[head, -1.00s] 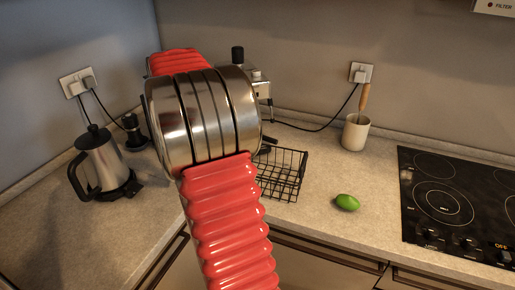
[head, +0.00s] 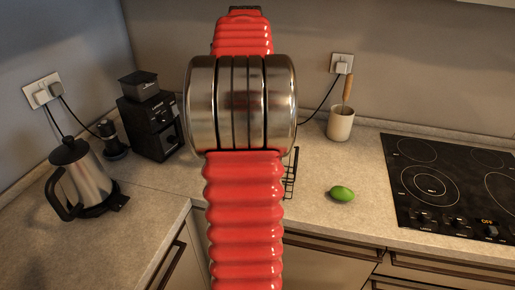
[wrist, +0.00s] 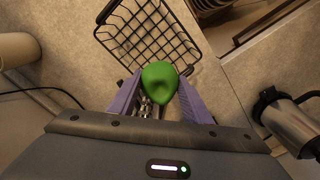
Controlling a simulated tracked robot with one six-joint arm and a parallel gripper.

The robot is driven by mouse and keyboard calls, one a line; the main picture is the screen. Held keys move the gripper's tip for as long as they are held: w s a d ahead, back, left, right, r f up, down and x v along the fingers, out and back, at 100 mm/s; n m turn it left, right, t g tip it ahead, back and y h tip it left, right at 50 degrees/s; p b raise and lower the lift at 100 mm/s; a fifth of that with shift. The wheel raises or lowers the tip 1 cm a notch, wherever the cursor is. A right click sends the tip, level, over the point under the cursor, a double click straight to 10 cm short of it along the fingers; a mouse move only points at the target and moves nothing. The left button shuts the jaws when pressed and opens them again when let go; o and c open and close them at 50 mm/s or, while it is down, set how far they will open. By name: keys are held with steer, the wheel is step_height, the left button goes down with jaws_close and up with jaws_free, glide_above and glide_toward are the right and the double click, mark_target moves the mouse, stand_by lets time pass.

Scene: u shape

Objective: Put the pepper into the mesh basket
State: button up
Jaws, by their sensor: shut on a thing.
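A green pepper (wrist: 159,82) is held between the two purple fingers of my gripper (wrist: 160,88) in the wrist view. The black mesh basket (wrist: 150,30) lies just beyond the pepper, which overlaps the basket's near edge in the picture. I cannot tell how high the pepper is above it. In the head view only a thin strip of the basket (head: 291,172) shows to the right of my red arm. The arm hides the rest of it, and my gripper and the held pepper are not visible there.
A green lime-like fruit (head: 341,194) lies on the counter left of the black hob (head: 440,185). A utensil pot (head: 340,124) stands behind it.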

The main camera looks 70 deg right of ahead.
steer(key=shift+w+a, duration=0.1)
steer(key=shift+w, duration=0.15)
steer(key=shift+f, duration=0.5)
step_height(320, 180, down, 13)
steer(key=shift+f, duration=2)
steer(key=o, duration=0.9)
steer(key=shift+c, duration=0.2)
